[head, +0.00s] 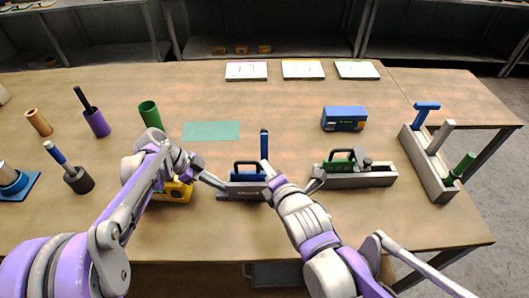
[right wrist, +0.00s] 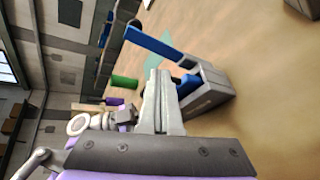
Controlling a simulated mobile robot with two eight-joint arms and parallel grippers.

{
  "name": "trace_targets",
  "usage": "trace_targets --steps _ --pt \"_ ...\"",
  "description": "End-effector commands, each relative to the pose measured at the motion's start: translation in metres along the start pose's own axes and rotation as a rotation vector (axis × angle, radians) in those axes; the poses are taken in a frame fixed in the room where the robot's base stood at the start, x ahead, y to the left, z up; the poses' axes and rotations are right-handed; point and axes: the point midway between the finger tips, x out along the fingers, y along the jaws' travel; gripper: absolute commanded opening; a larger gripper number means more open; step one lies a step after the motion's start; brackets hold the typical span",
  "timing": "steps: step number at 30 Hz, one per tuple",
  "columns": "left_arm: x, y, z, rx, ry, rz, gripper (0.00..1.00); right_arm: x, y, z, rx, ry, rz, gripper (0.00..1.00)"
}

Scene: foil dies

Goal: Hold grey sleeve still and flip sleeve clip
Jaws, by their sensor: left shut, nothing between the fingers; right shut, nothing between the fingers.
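A grey sleeve (head: 243,192) with a black handle and blue inside sits near the table's front middle. Its blue clip (head: 264,143) stands upright at the sleeve's right end. In the right wrist view the clip (right wrist: 158,46) sticks out from the sleeve (right wrist: 212,92). My left gripper (head: 222,185) is shut and empty at the sleeve's left end; I cannot tell whether it touches. My right gripper (head: 270,179) is shut and empty at the sleeve's right end, close to the clip's foot. Its shut fingers (right wrist: 160,82) also show beside the sleeve in the right wrist view.
A second grey sleeve (head: 375,179) with a green part stands to the right. A grey rack (head: 427,168) with several coloured handles is farther right. A blue box (head: 344,119), yellow box (head: 174,192) and green mat (head: 211,131) lie around.

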Motion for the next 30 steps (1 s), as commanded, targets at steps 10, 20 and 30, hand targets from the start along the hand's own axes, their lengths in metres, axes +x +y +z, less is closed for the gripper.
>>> trace_targets --steps 10,20,30 --pt "0.001 0.000 0.002 0.000 -0.004 0.000 0.00 -0.024 -0.017 -0.018 -0.001 0.002 0.000 0.00" --pt "0.001 0.000 0.002 0.000 -0.004 0.000 0.00 -0.034 -0.025 -0.025 0.000 0.000 0.000 0.00" --pt "0.001 0.000 0.001 0.000 -0.004 0.000 0.00 -0.034 -0.025 -0.025 0.000 0.000 0.000 0.00"
